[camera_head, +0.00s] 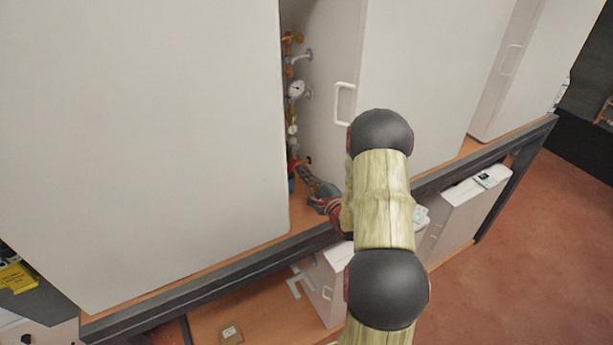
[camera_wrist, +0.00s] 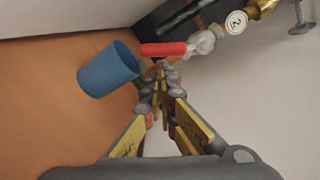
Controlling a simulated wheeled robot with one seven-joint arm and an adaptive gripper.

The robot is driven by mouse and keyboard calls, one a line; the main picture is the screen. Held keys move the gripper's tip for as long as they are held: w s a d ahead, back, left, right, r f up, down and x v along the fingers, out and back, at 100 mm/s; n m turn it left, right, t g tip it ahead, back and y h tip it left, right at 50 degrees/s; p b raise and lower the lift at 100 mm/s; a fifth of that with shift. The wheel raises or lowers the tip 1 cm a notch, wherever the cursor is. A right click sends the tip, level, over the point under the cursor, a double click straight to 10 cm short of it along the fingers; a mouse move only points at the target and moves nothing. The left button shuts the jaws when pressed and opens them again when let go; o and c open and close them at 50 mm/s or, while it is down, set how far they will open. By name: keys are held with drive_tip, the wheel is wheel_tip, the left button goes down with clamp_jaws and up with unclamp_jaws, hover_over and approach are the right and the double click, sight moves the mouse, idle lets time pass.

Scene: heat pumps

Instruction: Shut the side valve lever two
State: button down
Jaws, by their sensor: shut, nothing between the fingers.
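A short red lever (camera_wrist: 163,49) shows at the top middle of the wrist view. It lies crosswise beside a pale fitting and a round white tag marked 2 (camera_wrist: 236,22), with a brass part at the far right of the tag. My gripper (camera_wrist: 159,68) is shut and empty, its tips just below the red lever. I cannot tell whether they touch it. In the head view my gripper (camera_head: 304,172) reaches into the gap between two white cabinets, low by the pipes. The lever cannot be made out clearly there.
A blue cylinder (camera_wrist: 110,70) is close left of my fingers. A dark bar runs behind the lever. In the head view a round gauge (camera_head: 297,88) and pipe fittings stand above my gripper. White cabinets flank the narrow gap, the right one with a handle (camera_head: 344,103).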

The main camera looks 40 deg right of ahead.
sight(290, 171)
drive_tip(key=shift+w+a+m, duration=0.1)
drive_tip(key=shift+a+m, duration=0.35)
drive_tip(key=shift+m, duration=0.35)
drive_tip(key=shift+a+r+b, duration=0.1)
drive_tip(key=shift+a+b, duration=0.2)
drive_tip(key=shift+b, duration=0.05)
drive_tip(key=shift+w+a+r+b, duration=0.2)
drive_tip(key=shift+a+b, duration=0.15)
drive_tip(key=shift+a, duration=0.2)
drive_tip(key=shift+w+a+r+b, duration=0.2)
drive_tip(key=shift+a+b, duration=0.1)
drive_tip(key=shift+a, duration=0.2)
drive_tip(key=shift+m, duration=0.8)
drive_tip(key=a+r, duration=0.1)
drive_tip(key=r, duration=0.1)
drive_tip(key=a+r+b, duration=0.1)
drive_tip(key=shift+w+a, duration=0.25)
drive_tip(key=shift+a, duration=0.05)
drive_tip(key=shift+r, duration=0.15)
drive_tip(key=shift+a, duration=0.15)
